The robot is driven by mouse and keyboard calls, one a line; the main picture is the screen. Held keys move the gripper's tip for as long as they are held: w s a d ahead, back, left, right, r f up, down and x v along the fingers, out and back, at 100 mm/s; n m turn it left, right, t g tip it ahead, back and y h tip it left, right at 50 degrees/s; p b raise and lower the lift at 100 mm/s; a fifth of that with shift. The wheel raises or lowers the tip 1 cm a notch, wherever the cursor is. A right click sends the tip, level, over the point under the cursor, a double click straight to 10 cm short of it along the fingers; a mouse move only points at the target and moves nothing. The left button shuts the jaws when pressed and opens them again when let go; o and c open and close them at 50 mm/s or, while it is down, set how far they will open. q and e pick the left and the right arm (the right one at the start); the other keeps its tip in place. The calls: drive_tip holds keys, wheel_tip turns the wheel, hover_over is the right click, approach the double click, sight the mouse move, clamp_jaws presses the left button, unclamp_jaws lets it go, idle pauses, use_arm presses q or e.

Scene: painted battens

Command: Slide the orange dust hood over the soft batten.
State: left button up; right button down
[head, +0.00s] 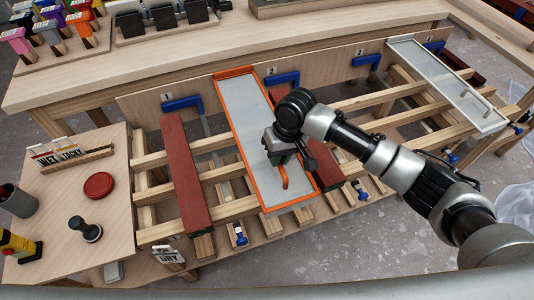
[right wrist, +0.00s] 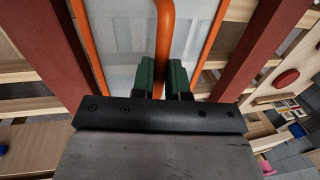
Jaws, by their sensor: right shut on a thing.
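The orange dust hood (head: 239,129) is a long orange frame with a pale grey panel, lying lengthways across the wooden rails. My right gripper (head: 281,158) is shut on its curved orange handle (head: 285,178). In the right wrist view the handle (right wrist: 165,30) passes between the green fingertips (right wrist: 161,78). A dark red batten (head: 186,175) lies left of the hood near label 1. Another red batten (head: 327,172) lies along its right side, partly hidden by my arm. I cannot tell which batten is soft, nor what lies under the hood. My left gripper is not in view.
A pale-framed hood (head: 447,84) lies on the rails at the right. Blue clamps (head: 182,103) line the back board. A side table (head: 118,215) at the left holds WET and TACKY tags (head: 68,154). A DRY tag (head: 169,257) stands at the front.

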drive_tip(key=w+d+p, duration=0.1)
drive_tip(key=d, duration=0.3)
drive_tip(key=w+d+p, duration=0.2)
drive_tip(key=d, duration=0.3)
drive_tip(key=w+d+p, duration=0.1)
drive_tip(key=d+p, duration=0.1)
drive_tip(key=d, duration=0.2)
drive_tip(key=shift+w+d+r, duration=0.1)
drive_tip(key=shift+w+d, duration=0.15)
drive_tip(key=shift+d, duration=0.15)
drive_tip(key=shift+w+d+p, duration=0.15)
drive_tip(key=shift+d+p, duration=0.15)
drive_tip(key=shift+d, duration=0.2)
drive_tip(key=c, duration=1.1)
unclamp_jaws()
drive_tip(key=shift+d, duration=0.1)
